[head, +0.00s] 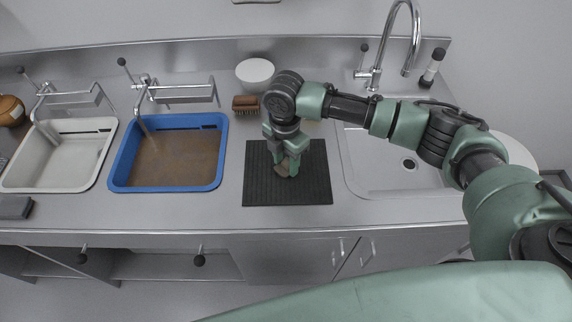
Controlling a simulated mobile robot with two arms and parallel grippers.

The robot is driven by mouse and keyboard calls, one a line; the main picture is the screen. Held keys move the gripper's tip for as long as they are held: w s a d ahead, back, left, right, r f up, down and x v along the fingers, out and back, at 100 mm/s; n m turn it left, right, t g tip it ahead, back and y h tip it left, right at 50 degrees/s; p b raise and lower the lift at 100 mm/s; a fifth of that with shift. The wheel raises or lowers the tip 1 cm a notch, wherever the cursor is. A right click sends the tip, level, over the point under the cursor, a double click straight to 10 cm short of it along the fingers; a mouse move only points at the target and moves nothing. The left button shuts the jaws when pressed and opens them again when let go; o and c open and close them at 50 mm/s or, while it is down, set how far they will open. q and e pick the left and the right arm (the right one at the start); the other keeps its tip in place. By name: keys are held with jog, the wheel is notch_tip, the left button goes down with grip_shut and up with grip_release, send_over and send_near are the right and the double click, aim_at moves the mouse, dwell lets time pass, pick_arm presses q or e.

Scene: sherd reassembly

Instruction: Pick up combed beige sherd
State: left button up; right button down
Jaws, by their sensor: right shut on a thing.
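My right gripper (288,164) points down over the black ribbed mat (318,186) in the middle of the counter. It is shut on a small beige-brown sherd (283,169), which sits low between the fingers at or just above the mat. The gripper hides part of the sherd, so its combing cannot be made out. I cannot tell whether the sherd still touches the mat. My left gripper is not in view.
A blue basin of brown water (178,160) stands left of the mat, and a white basin (64,160) farther left. A brush (245,104) and a white bowl (255,72) stand behind the mat. A sink (385,165) lies to the right under my right arm.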

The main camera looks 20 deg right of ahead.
aim_at(286, 164)
jog(key=shift+r, duration=0.15)
notch_tip(286, 164, up, 20)
jog(key=b, duration=0.2)
jog(key=shift+f, duration=0.2)
dwell(1.0)
